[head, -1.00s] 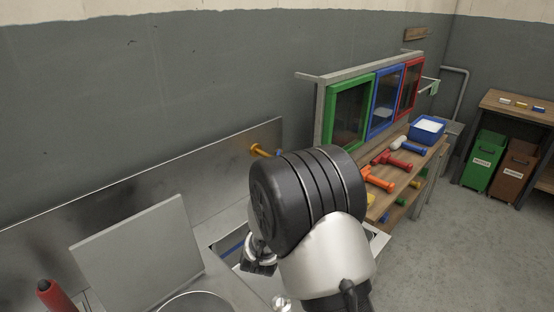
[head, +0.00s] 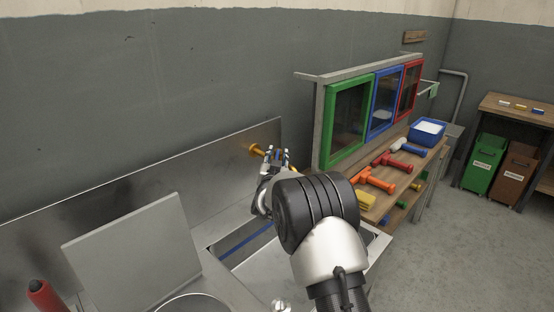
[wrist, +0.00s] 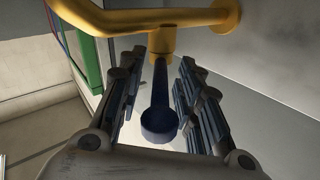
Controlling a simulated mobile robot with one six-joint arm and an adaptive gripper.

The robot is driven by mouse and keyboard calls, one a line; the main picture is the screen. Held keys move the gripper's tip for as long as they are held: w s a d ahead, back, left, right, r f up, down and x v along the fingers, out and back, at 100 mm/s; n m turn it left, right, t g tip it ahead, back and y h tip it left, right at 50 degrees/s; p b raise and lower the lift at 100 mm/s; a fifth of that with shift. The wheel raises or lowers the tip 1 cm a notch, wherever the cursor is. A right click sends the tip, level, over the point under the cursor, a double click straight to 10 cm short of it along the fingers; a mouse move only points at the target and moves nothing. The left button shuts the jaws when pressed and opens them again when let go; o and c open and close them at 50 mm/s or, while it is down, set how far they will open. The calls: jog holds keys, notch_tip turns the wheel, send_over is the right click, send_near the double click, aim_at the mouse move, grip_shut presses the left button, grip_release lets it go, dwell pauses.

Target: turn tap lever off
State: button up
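The brass tap (head: 257,150) comes out of the metal splashback above the sink; it also shows large across the top of the wrist view (wrist: 160,18). Its dark blue lever (wrist: 160,118) hangs from the tap body and points toward the wrist camera. My gripper (head: 276,158) is at the tap in the head view. In the wrist view my gripper (wrist: 158,95) has its two fingers apart, one on each side of the lever, with visible gaps. In the head view the lever is mostly hidden by the fingers.
The sink basin (head: 232,243) lies below my arm. A grey panel (head: 135,255) stands at the left, near a red-handled object (head: 44,295). Green, blue and red framed windows (head: 347,120) stand right of the tap, above a bench with orange and red tools (head: 374,180).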

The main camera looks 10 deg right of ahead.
jog(key=shift+c, duration=0.4)
grip_shut()
dwell(0.4)
